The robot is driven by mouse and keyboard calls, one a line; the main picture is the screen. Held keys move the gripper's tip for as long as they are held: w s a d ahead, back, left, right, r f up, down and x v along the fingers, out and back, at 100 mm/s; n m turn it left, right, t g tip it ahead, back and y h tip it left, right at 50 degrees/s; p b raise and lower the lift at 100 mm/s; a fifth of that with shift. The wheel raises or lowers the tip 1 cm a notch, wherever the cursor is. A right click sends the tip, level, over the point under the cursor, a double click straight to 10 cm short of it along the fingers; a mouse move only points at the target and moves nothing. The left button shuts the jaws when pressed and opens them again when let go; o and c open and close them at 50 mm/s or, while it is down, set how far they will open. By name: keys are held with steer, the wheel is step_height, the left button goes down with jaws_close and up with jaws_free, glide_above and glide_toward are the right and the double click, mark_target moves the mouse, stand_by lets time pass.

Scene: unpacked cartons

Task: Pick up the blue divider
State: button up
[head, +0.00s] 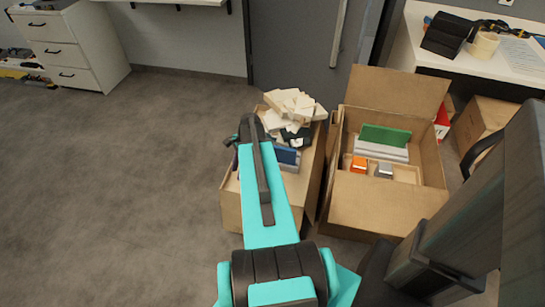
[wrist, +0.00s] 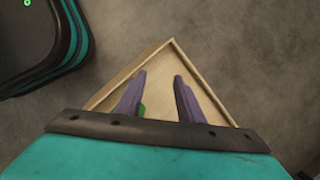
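The blue divider (head: 287,155) shows as a small upright blue panel in the left carton (head: 309,185) in the head view. My arm hides part of it. I cannot make it out in the wrist view. My gripper (wrist: 160,78) is open in the wrist view, its two purple fingers apart with nothing seen between them. It points down over a bare corner of a carton (wrist: 158,56). A small green patch (wrist: 140,110) shows beside the left finger. In the head view the fingers are hidden behind my arm.
Pale blocks (head: 292,103) are heaped at the left carton's back. The right carton (head: 385,205) stands close by with raised flaps, a green divider (head: 385,136), an orange item (head: 359,164) and a grey item (head: 383,170). Open floor (head: 120,190) lies left.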

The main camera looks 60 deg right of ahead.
steer(key=s+d+r+m+t+b, duration=0.1)
steer(key=s+d+r+m, duration=0.1)
steer(key=d, duration=0.3)
steer(key=s+d+r+m, duration=0.1)
steer(key=d+m, duration=0.1)
steer(key=d, duration=0.3)
step_height(320, 180, up, 5)
steer(key=m+t+h+b, duration=0.1)
steer(key=m+t+h, duration=0.1)
steer(key=m, duration=0.3)
glide_above(284, 155)
steer(key=w, duration=0.2)
steer(key=shift+s+a+r, duration=0.1)
steer(key=shift+s+a, duration=0.1)
steer(key=shift+a, duration=0.1)
steer(key=shift+b+x, duration=0.45)
steer(key=shift+x, duration=3.95)
steer(key=shift+s+a, duration=0.1)
steer(key=shift+a, duration=0.05)
steer(key=shift+d+x, duration=0.2)
steer(key=shift+x, duration=2.4)
steer(key=shift+s, duration=0.1)
